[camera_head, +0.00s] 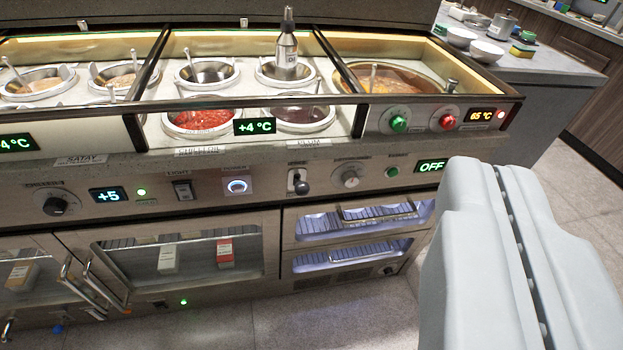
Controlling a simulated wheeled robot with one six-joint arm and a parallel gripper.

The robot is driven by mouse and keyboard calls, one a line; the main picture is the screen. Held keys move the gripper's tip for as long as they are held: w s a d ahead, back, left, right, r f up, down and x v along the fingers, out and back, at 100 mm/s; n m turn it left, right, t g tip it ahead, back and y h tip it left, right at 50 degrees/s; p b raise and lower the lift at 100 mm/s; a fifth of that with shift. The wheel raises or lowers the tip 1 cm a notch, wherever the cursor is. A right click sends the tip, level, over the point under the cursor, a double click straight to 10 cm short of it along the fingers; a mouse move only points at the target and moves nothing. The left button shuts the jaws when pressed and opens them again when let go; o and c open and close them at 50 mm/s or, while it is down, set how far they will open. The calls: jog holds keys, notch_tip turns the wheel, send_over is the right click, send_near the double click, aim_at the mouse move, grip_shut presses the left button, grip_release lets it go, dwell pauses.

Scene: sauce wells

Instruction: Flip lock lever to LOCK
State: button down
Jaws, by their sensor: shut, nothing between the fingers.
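A small lever (301,186) with a dark round knob sits on a pale slotted plate in the control strip of the steel counter (330,155). Its knob is at the low end of the plate. The label above it is too small to read, so I cannot tell which lever this is or which setting it marks. My gripper (488,165) is large and pale grey at the right, its two fingers shut together along a dark seam, with nothing held. It is apart from the lever, to its right and nearer the camera.
A round dial (350,178), a green button (392,171) and an OFF display (432,166) lie right of the lever. A lit blue button (237,186) and a light switch (182,190) lie left. Sauce wells are above, glass-fronted drawers (352,253) below. Floor (345,315) is clear.

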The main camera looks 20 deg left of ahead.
jog(key=w+a+f+n+g+y, duration=0.1)
jog(key=w+a+f+n+y, duration=0.15)
jog(key=w+f, duration=0.35)
jog(key=w+a+f+n+g+y, duration=0.1)
jog(key=w+a+f, duration=0.25)
jog(key=w, duration=0.55)
jog(key=w+a+f+n+g+y, duration=0.1)
jog(key=w+a+f, duration=0.1)
jog(key=f, duration=0.5)
jog(key=w+a+f+n+g+y, duration=0.1)
jog(key=w+a+f+n+g, duration=0.1)
jog(key=w+f, duration=0.3)
notch_tip(320, 180, down, 3)
jog(key=shift+w+a+g+y, duration=0.2)
jog(key=shift+a+g+y, duration=0.15)
jog(key=shift+a, duration=0.2)
send_over(303, 183)
jog(key=s, duration=0.2)
jog(key=f, duration=0.4)
jog(key=shift+w+a+f, duration=0.15)
jog(key=shift+w+a, duration=0.05)
jog(key=shift+a, duration=0.1)
jog(key=shift+s+d+f, duration=0.1)
jog(key=shift+d+f, duration=0.1)
jog(key=shift+f, duration=0.4)
jog(key=shift+s+d+f, duration=0.1)
jog(key=shift+d+f, duration=0.1)
jog(key=shift+f, duration=0.45)
jog(key=shift+d+f, duration=0.2)
jog(key=shift+f, duration=0.4)
